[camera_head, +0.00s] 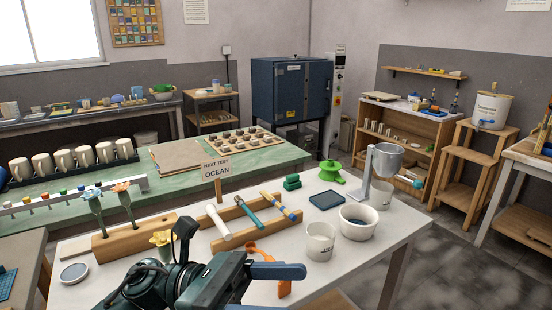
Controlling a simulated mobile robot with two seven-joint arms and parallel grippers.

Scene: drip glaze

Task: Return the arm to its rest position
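My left arm (150,290) is dark and reaches in from the bottom left over the white table (345,258). Its gripper (288,289) points right at the front edge, with one blue finger in full view and the other only a sliver at the bottom edge. The fingers are apart. An orange tool (260,252) lies on the table behind the upper finger, and part of it shows between the fingers. I cannot tell whether they touch it. My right gripper is out of view.
A wooden rack (250,212) with several handled tools stands behind the gripper. A wooden block (135,240) holds flower-like pieces at left. A white cup (320,241), white bowl (357,222) and metal hopper (388,158) stand at right. A "next test ocean" sign (216,168) stands behind.

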